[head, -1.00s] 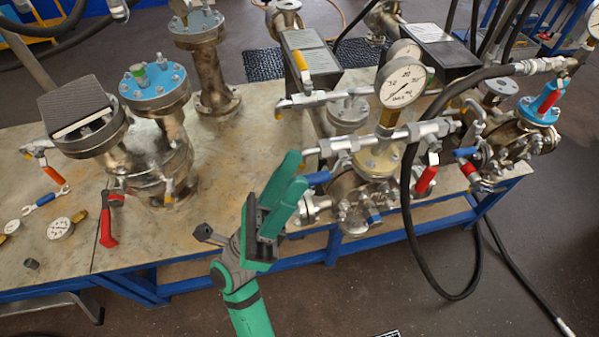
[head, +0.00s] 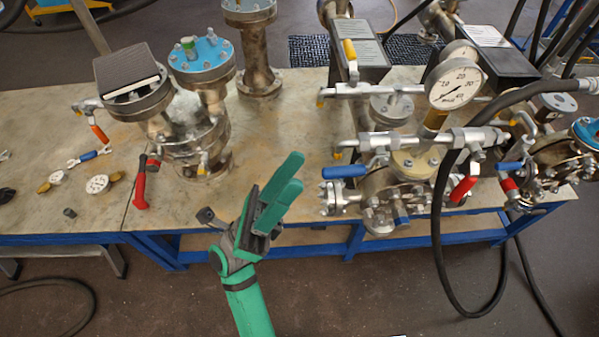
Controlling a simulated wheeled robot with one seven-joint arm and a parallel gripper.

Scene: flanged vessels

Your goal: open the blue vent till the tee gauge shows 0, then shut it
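A short blue lever (head: 344,171) sits at the left end of the front valve assembly on the bench. It looks like the vent, though other blue handles show: one at the right (head: 508,167) and a small one low at the front (head: 402,215). A round white gauge (head: 455,82) stands on a brass stem above the front pipe; its needle is too small to read surely. My green gripper (head: 299,170) is in front of the bench, left of the blue lever and apart from it, fingers pointing up and right. It holds nothing visible; the gap between its fingers is unclear.
A black hose (head: 438,230) loops down in front of the assembly's right part. A red lever (head: 463,188) is beside it. A second gauge (head: 460,50) is partly hidden behind the first. Flanged vessels (head: 199,130) stand left; loose gauges and a red-handled tool (head: 140,188) lie there.

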